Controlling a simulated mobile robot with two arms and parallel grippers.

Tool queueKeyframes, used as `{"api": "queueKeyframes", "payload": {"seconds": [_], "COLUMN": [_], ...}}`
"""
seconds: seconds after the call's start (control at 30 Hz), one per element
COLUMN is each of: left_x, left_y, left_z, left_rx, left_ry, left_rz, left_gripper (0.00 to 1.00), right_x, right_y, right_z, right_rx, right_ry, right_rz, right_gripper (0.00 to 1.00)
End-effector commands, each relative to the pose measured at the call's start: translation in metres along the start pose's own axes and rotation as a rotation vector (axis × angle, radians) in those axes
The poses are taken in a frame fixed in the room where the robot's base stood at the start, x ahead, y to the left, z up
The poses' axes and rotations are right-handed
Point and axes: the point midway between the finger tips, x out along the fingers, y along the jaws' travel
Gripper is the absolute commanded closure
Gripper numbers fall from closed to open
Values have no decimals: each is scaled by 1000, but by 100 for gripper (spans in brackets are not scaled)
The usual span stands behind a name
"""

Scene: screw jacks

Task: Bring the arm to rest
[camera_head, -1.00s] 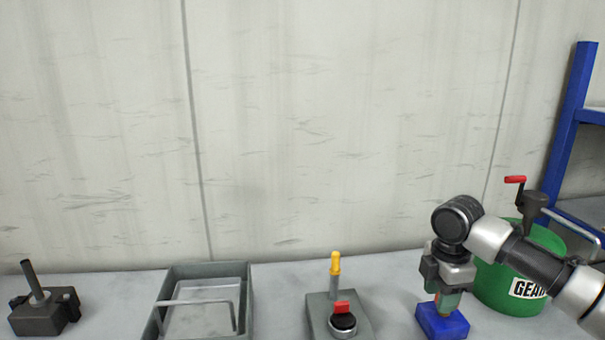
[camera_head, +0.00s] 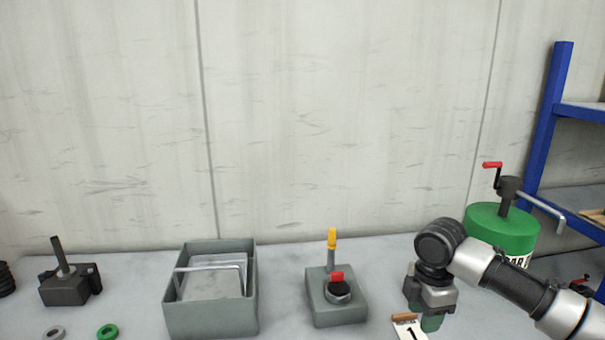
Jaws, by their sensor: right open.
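My right arm comes in from the right edge of the head view. Its gripper (camera_head: 432,318) points down over the right part of the table, low in the picture. The jaws are open, and I see nothing held between them. A small card marked 1 (camera_head: 410,330) with a brown top edge lies just left of the gripper. The fingertips are close to the bottom edge, so what lies under them is hard to see. My left gripper is not in view.
A green drum (camera_head: 500,228) with a red-handled crank stands behind my right arm. Left of the gripper are a grey block with a yellow-tipped post (camera_head: 335,312), a grey bin (camera_head: 210,322) and a dark jack (camera_head: 64,290). Blue shelving (camera_head: 548,130) stands at right.

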Motion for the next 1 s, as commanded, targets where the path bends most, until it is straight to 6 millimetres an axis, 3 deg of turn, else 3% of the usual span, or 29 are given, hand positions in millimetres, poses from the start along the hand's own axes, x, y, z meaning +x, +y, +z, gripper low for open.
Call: {"api": "queueKeyframes", "payload": {"seconds": [0.17,0.37,0.6,0.7,0.83,1.0], "left_x": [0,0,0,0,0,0], "left_y": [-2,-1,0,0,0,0], "left_z": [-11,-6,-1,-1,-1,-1], "left_rx": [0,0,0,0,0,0], "left_ry": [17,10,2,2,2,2], "left_rz": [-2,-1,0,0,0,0], "left_gripper": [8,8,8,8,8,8], "right_x": [32,74,127,140,152,162], "right_y": [-13,-37,-96,-124,-160,-205], "right_z": [-29,-71,-137,-152,-158,-139], "right_rx": [-3,24,201,343,579,908], "right_ry": [17,64,214,284,355,379], "right_rz": [6,30,90,115,140,171], "right_gripper": [56,56,56,56,56,56]}}
